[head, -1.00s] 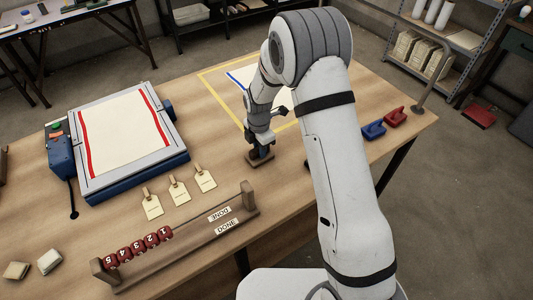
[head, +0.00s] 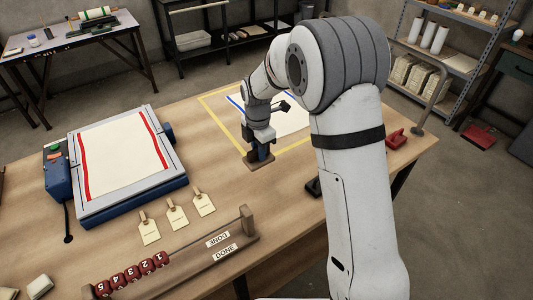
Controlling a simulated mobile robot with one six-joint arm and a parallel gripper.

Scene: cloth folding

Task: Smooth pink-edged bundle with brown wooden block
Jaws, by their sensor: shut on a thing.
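My gripper (head: 262,150) points down near the middle of the table, shut on a brown wooden block (head: 257,166). The block is at or just above the bare wood, in front of a yellow-outlined square; I cannot tell whether it touches the table. A white cloth with a blue edge (head: 287,118) lies in the square, partly hidden by my arm. A cream cloth with red edges (head: 118,155) lies flat on the blue-and-grey press at left. I cannot make out a pink-edged bundle; my arm hides part of the table at right.
Three tags (head: 177,216) lie in front of the press (head: 140,204). A wooden rack (head: 190,262) with numbered red beads stands at the front edge. A small folded bundle (head: 38,286) is at the lower left. A red object (head: 397,138) sits at the right edge.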

